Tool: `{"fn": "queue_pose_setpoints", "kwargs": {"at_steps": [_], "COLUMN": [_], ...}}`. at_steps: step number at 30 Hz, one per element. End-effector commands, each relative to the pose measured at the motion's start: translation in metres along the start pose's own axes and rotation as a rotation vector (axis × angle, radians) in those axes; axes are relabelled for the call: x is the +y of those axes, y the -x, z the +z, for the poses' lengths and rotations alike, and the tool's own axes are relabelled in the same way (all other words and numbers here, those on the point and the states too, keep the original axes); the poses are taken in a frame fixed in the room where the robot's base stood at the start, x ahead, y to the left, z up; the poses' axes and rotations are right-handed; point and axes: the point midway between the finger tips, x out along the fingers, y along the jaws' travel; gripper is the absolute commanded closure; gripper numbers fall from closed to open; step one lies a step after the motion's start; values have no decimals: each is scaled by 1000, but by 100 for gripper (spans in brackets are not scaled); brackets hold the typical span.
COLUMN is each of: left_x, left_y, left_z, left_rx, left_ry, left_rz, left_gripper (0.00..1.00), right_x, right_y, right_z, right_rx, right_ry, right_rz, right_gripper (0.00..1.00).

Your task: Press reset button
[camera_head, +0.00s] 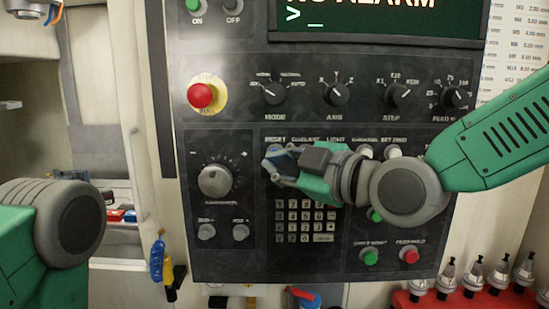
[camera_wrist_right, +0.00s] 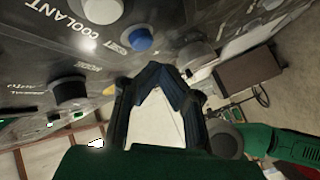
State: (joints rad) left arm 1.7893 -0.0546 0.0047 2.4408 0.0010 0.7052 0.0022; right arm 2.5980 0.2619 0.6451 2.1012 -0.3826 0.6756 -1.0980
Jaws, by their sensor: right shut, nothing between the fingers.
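The reset button (camera_wrist_right: 140,39) is a round blue button under a RESET label in the right wrist view. It stands apart from the fingertips in that picture, a little beyond and to the left of them. In the head view the RESET label shows on the control panel (camera_head: 222,262), and my right gripper (camera_head: 270,165) largely covers the button there. My right gripper (camera_wrist_right: 163,74) is shut and empty, its fingers brought together in front of the panel. I cannot tell the exact gap to the button. My left arm shows at the lower left, but its gripper is out of view.
A red emergency button (camera_head: 201,95), a row of selector knobs (camera_head: 337,93) and a handwheel knob (camera_head: 215,180) stick out from the panel. A keypad (camera_head: 305,222) lies just below my right gripper. Tool holders (camera_head: 473,275) stand on a red rack at the lower right.

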Motion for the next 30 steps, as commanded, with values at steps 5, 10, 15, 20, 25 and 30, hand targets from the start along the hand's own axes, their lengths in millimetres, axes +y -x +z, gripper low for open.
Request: {"fn": "queue_pose_setpoints", "kwargs": {"at_steps": [5,10,15,20,25,30], "left_x": [0,0,0,0,0,0], "left_y": [-6,-10,-11,-11,-11,-11], "left_z": [0,0,1,1,1,1], "left_rx": [0,0,0,0,0,0], "left_ry": [0,0,0,0,0,0], "left_rz": [0,0,0,0,0,0], "left_gripper": [100,100,100,100,100,100], "right_x": [-10,-18,-22,-22,-22,-22], "right_y": [14,24,29,30,30,30], "right_z": [-9,-17,-21,-21,-21,-21], "right_rx": [0,0,-1,-1,0,0], "right_ry": [3,2,1,1,1,1], "right_rz": [0,-1,0,0,0,0], "right_gripper": [100,100,100,100,100,100]}}
